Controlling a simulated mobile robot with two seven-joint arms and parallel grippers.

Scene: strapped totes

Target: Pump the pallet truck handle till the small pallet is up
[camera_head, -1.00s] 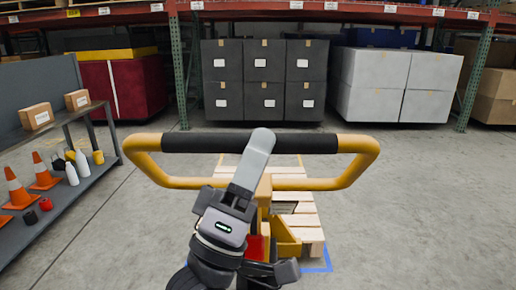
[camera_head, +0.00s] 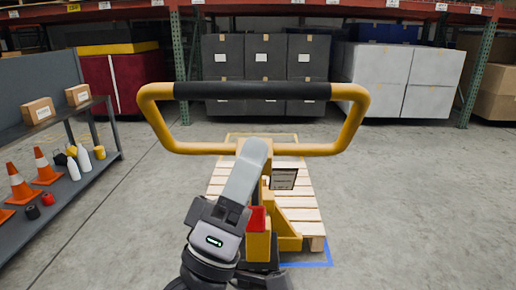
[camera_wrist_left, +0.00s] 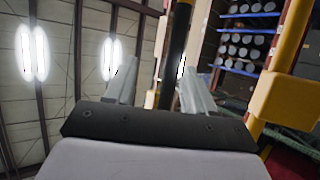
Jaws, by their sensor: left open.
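The pallet truck's yellow handle loop (camera_head: 357,112) with its black grip bar (camera_head: 250,91) stands upright ahead of me. The small pallet (camera_head: 307,216) has pale wooden slats and lies beyond the handle and the truck's yellow body (camera_head: 289,243); its height off the floor is hard to judge. My left gripper (camera_head: 255,147) points up, its fingers overlapping the loop's lower bar in the picture, below the black grip. In the left wrist view the fingers (camera_wrist_left: 158,72) are apart, with the black grip (camera_wrist_left: 176,45) beyond and between them, not clasped. My right gripper is out of view.
A grey shelf (camera_head: 93,177) with cones, bottles and boxes stands at the left. Dark crates (camera_head: 264,57) and grey-white crates (camera_head: 405,82) line the rack behind. Blue tape (camera_head: 327,254) marks the floor by the pallet. The floor on the right is clear.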

